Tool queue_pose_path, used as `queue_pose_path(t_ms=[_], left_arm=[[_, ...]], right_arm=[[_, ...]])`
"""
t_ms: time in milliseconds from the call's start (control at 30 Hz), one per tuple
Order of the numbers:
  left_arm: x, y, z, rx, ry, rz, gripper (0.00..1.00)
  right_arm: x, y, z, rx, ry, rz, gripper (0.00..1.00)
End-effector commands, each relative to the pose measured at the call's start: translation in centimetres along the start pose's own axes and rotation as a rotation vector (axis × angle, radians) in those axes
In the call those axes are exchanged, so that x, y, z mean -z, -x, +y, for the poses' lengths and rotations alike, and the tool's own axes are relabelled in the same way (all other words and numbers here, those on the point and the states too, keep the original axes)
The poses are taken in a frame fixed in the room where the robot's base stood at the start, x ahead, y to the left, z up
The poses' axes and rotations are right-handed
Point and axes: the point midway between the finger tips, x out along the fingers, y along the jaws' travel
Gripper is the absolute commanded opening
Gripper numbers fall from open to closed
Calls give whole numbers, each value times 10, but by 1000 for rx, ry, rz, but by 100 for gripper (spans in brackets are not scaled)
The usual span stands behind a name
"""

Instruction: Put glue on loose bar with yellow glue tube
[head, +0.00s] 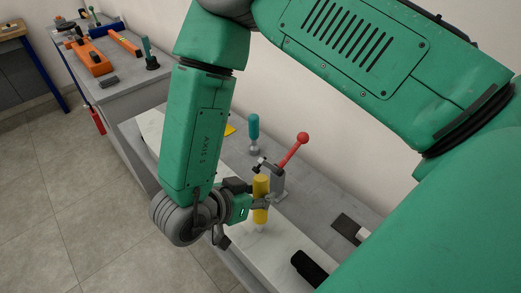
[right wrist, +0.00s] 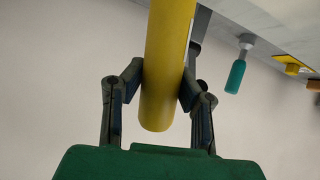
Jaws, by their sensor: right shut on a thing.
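The yellow glue tube (head: 261,200) is upright in the head view, its pale nozzle end down close to the white bar (head: 283,243). I cannot tell whether the nozzle touches the bar. My right gripper (head: 259,205) is shut on the tube. In the right wrist view, the two fingers of the gripper (right wrist: 165,88) press on both sides of the yellow tube (right wrist: 168,60). The white bar lies along the front of the grey bench, partly hidden behind my right arm. My left gripper is not in view.
A toggle clamp with a red-knobbed lever (head: 292,152) stands right behind the tube. A teal-handled tool (head: 253,128) stands farther back. A black object (head: 308,268) lies on the bar to the right. Orange tools (head: 93,58) lie on the far bench.

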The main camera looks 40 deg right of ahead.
Motion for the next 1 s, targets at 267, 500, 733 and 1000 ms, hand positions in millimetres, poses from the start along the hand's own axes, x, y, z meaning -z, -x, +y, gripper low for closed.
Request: queue_pose_path(t_ms=[267, 500, 733, 1000], left_arm=[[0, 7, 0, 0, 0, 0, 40], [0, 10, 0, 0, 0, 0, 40], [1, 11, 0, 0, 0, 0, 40], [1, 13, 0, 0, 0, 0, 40]], right_arm=[[4, 1, -12, 0, 0, 0, 0], [4, 0, -24, 0, -1, 0, 0], [4, 0, -32, 0, -1, 0, 0], [5, -1, -44, 1, -2, -1, 0]])
